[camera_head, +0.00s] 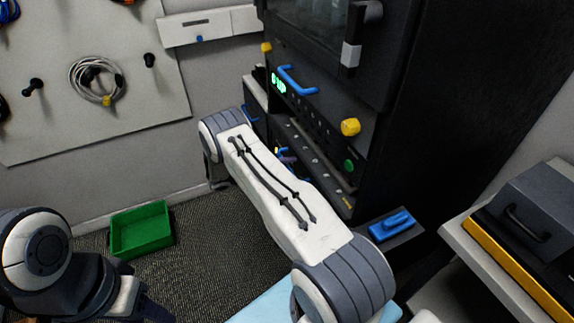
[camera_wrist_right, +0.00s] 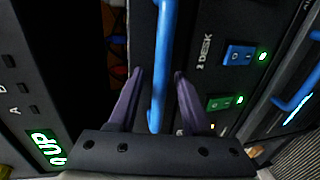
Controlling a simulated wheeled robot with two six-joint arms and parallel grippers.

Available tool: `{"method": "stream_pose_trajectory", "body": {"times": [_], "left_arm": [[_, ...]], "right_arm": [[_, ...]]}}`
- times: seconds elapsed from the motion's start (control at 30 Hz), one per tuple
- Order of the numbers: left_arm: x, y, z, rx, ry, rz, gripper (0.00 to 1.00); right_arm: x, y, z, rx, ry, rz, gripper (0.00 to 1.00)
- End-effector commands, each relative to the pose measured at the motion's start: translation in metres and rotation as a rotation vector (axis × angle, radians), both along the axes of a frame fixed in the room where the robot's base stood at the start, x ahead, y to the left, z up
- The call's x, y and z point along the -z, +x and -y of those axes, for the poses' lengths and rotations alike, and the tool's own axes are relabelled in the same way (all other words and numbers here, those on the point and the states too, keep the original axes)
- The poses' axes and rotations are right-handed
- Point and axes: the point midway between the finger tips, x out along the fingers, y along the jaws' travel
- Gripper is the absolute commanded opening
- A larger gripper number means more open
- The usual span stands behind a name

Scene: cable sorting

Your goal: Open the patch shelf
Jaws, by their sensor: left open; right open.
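A tall black rack (camera_head: 385,130) stands right of centre, with a blue bar handle (camera_head: 297,80) on its front near a green lit display. In the right wrist view a blue bar handle (camera_wrist_right: 158,95) stands between the fingers of my right gripper (camera_wrist_right: 157,73). The jaws are open around it, with visible space on both sides. My right forearm hides most of this gripper in the head view. I cannot tell for certain which shelf this handle belongs to. My left gripper (camera_head: 140,302) is at the bottom left, away from the rack, open, its fingertips barely visible.
In the wrist view, a blue switch (camera_wrist_right: 238,55) and green switch (camera_wrist_right: 222,102) sit beside the handle. Yellow knobs (camera_head: 350,127) stick out of the rack. A green bin (camera_head: 141,230) lies on the floor. A pegboard with a coiled cable (camera_head: 96,81) hangs at left.

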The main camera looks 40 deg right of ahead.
Motion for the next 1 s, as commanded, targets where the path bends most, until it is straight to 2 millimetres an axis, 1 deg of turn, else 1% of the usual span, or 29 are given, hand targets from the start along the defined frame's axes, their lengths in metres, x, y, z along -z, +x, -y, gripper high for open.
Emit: {"method": "stream_pose_trajectory", "body": {"times": [0.2,0.23,0.27,0.3,0.33,0.37,1.0], "left_arm": [[0.0001,0.0000,0.0000,0.000,0.000,0.000,0.50],[0.0001,0.0000,0.0000,0.000,0.000,0.000,0.50],[0.0001,0.0000,0.0000,0.000,0.000,0.000,0.50],[0.0001,0.0000,0.0000,0.000,0.000,0.000,0.50],[0.0001,0.0000,0.0000,0.000,0.000,0.000,0.50],[0.0001,0.0000,0.0000,0.000,0.000,0.000,0.50],[0.0001,0.0000,0.0000,0.000,0.000,0.000,0.50]], "right_arm": [[0.0004,0.0000,0.0004,0.000,0.000,0.000,0.49],[0.0004,0.0000,0.0003,0.000,0.000,0.000,0.42],[0.0004,-0.0001,0.0003,0.000,0.000,0.000,0.30],[0.0004,0.0000,0.0002,0.000,0.000,0.000,0.15],[0.0002,0.0001,0.0002,0.000,0.000,0.000,0.03],[0.0002,0.0001,0.0002,0.000,0.000,0.000,0.00],[0.0003,0.0004,-0.0007,-0.001,0.001,0.000,0.00]]}}
